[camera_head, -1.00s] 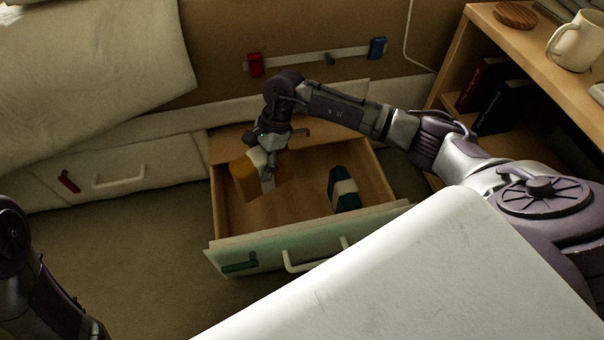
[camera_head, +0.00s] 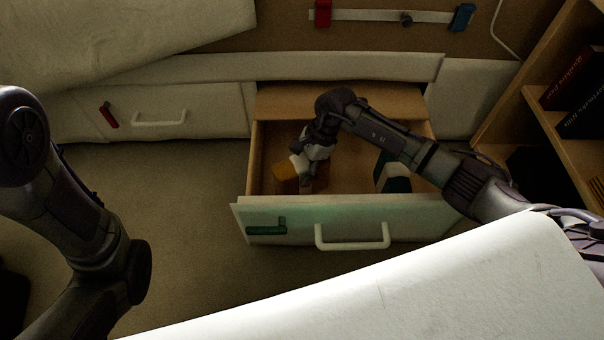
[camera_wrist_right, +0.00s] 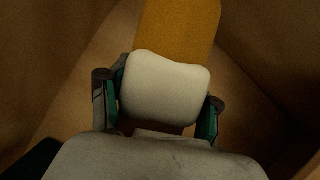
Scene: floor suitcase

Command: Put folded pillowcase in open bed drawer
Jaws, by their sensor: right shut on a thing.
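The folded pillowcase (camera_head: 285,179) looks like a mustard-yellow bundle with a white band. My right gripper (camera_head: 308,172) is shut on it inside the open bed drawer (camera_head: 345,208), at the drawer's left side. In the right wrist view, the yellow pillowcase (camera_wrist_right: 178,28) points away, and its white band (camera_wrist_right: 165,88) sits between the fingers of my right gripper (camera_wrist_right: 160,104). The drawer's front wall hides the lower part of the pillowcase, so I cannot tell whether it touches the drawer floor. My left arm is at the left, its gripper out of view.
A dark green bundle with a white band (camera_head: 394,174) lies at the drawer's right side. A closed drawer with a red tag (camera_head: 109,115) is to the left. A white surface (camera_head: 400,290) fills the lower right. A bookshelf (camera_head: 540,110) stands at right.

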